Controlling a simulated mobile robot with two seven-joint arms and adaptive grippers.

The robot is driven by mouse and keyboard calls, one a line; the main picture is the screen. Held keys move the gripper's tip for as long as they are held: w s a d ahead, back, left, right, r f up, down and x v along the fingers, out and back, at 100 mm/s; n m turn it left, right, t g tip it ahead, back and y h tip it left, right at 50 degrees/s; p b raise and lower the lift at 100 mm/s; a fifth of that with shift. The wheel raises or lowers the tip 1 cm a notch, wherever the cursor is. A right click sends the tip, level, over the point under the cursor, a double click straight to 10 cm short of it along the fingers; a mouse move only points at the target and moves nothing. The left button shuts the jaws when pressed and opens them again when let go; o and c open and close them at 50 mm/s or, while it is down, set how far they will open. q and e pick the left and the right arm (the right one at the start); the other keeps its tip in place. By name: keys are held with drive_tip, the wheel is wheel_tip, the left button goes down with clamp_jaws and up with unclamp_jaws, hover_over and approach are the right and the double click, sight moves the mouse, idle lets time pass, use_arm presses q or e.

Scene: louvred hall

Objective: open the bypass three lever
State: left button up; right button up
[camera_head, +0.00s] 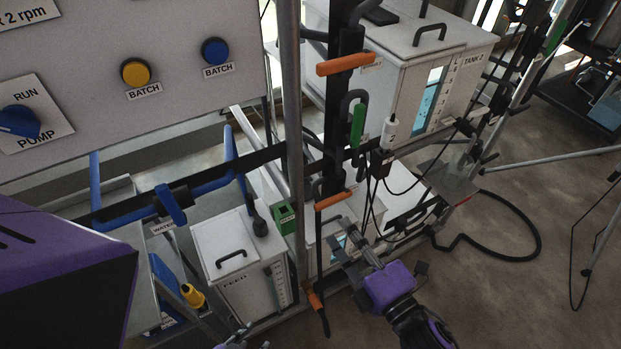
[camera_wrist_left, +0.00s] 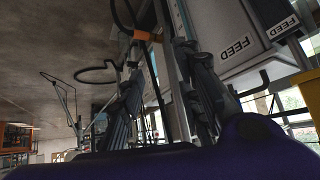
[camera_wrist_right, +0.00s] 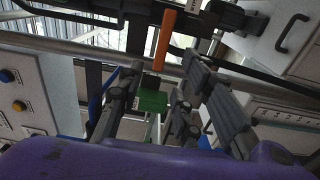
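I cannot read which lever is bypass three. An orange-handled lever (camera_head: 333,200) is on the pipework in the middle of the head view, another orange handle (camera_head: 345,64) is above it, and an orange grip (camera_head: 315,299) is lower down. My right gripper (camera_head: 357,245) is just below and right of the middle lever, apart from it. In the right wrist view its fingers are spread and empty, with an orange handle (camera_wrist_right: 164,41) beyond them. My left gripper (camera_wrist_left: 160,62) has spread, empty fingers in the left wrist view; only a bit shows at the head view's bottom edge.
A green handle (camera_head: 357,126) hangs on the same pipework. A vertical post (camera_head: 293,130) stands left of the levers. The white FEED tank (camera_head: 235,250), a green box (camera_head: 285,217) and blue pipes are left. Tank 2 (camera_head: 480,60) is behind. Floor at lower right is mostly clear.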

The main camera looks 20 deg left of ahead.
sight(328, 206)
drive_tip(key=b+x, duration=0.1)
drive_tip(key=x, duration=0.6)
drive_tip(key=shift+w+f, duration=0.1)
drive_tip(key=shift+f, duration=0.05)
drive_tip(key=shift+w+a, duration=0.2)
drive_tip(key=shift+w+a, duration=0.45)
drive_tip(key=shift+a, duration=0.15)
drive_tip(key=shift+c, duration=1)
clamp_jaws()
